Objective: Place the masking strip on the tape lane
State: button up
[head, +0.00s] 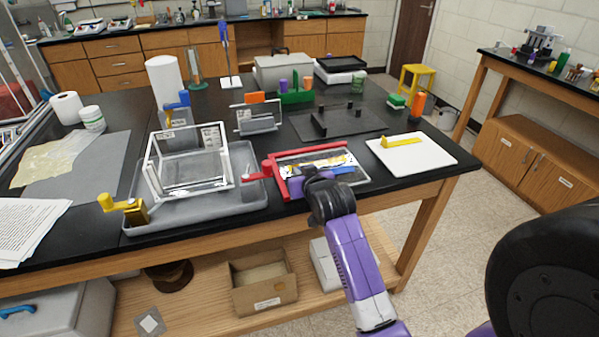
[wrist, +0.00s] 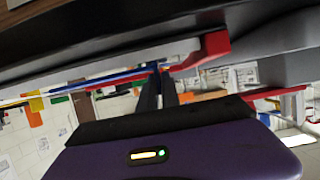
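My gripper (head: 318,175) is at the front right part of a red-ended frame (head: 279,180) lying on the bench. In the wrist view, its two dark fingers (wrist: 160,85) are close together beside a red end piece and a thin blue strip (wrist: 110,77). I cannot tell whether they grip the strip. In the head view, a blue strip (head: 343,169) and yellow pieces lie on the frame's panel, partly hidden by my gripper. I cannot tell for sure which is the masking strip or the tape lane.
A white board (head: 425,158) with a yellow piece (head: 402,141) lies to the right. A grey tray (head: 205,211) with a clear box frame (head: 151,171) stands to the left. Behind are a dark plate (head: 365,123) and a green block holder (head: 295,98). The bench front edge is close.

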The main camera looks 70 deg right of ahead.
jog(key=o, duration=0.3)
jog(key=shift+r, duration=0.1)
jog(key=v, duration=1.2)
jog(key=s+a+f+n+t+y, duration=0.1)
jog(key=a+f+n+t+y, duration=0.15)
jog(key=a, duration=0.75)
jog(key=a+f+n+t+y, duration=0.15)
jog(key=a+f, duration=0.25)
jog(key=a, duration=0.5)
jog(key=s+a+r+n+t+y, duration=0.2)
jog(key=s+a+n+y, duration=0.4)
jog(key=s+a, duration=0.8)
jog(key=shift+s+a+r, duration=0.3)
jog(key=shift+a+r, duration=0.25)
